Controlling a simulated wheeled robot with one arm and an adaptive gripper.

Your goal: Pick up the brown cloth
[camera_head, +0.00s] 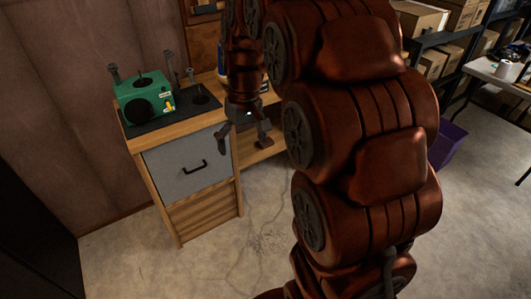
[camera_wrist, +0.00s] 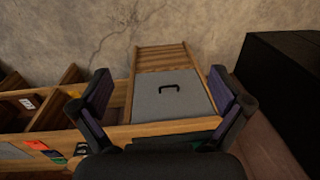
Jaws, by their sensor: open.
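I cannot make out a brown cloth for certain in either view. My gripper (camera_head: 243,147) hangs pointing down in front of the wooden workbench, near the right side of its grey drawer front (camera_head: 188,163). Its fingers are spread apart with nothing visible between them. In the wrist view my gripper (camera_wrist: 160,100) is also open, with one finger at each side of the picture. The grey drawer front with its black handle (camera_wrist: 169,87) shows between the fingers. My arm hides part of the bench and floor in the head view.
A green machine (camera_head: 143,98) stands on a black mat (camera_head: 148,125) on the bench top. An open wooden shelf (camera_head: 258,150) adjoins the drawer unit. Shelves with boxes (camera_head: 435,62), a purple bin (camera_head: 447,143) and a pale table (camera_head: 490,72) stand at right. The front floor is clear.

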